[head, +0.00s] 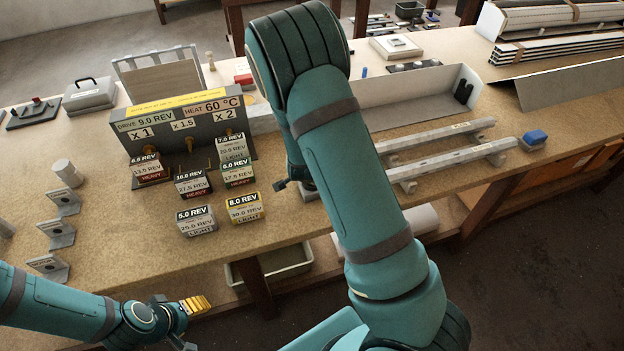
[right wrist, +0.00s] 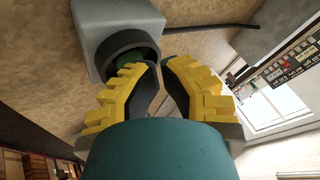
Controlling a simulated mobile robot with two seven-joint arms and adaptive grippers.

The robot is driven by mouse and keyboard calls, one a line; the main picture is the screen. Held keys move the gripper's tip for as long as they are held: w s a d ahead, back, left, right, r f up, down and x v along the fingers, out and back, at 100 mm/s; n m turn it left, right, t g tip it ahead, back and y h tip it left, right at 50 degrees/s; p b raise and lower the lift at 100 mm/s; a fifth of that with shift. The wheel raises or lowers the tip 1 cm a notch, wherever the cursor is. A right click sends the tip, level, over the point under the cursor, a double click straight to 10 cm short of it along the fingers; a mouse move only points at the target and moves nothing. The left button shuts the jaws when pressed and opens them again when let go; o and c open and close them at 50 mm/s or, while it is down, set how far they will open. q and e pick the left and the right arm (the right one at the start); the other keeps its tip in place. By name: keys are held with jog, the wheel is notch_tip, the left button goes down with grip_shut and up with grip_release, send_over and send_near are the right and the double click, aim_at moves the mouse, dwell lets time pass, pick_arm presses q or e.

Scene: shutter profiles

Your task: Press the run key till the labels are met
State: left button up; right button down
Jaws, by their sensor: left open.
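In the right wrist view a green key (right wrist: 152,54) sits inside a dark round collar on a grey box (right wrist: 112,14). My right gripper (right wrist: 162,66) is just in front of the collar, its yellow fingertips close together with nothing between them; contact with the key cannot be told. In the head view my right arm hides that gripper and most of the box. A grey panel (head: 240,148) reads DRIVE 9.0 REV and HEAT 60 °C, with x1, x1.5 and x2 plates. Several labels with REV values, such as 5.0 REV (head: 197,220) and 8.0 REV (head: 245,208), stand before it. My left gripper (head: 192,322) is open and empty, off the bench front.
Grey brackets (head: 52,268) stand at the bench's left. Pale rails (head: 452,158) and a blue block (head: 535,137) lie at the right, with a white tray (head: 400,117) behind. A bin (head: 285,268) is below the bench.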

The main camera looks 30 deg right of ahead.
jog(key=shift+r, duration=0.25)
notch_tip(320, 180, up, 6)
jog(key=p, duration=0.5)
dwell(0.7)
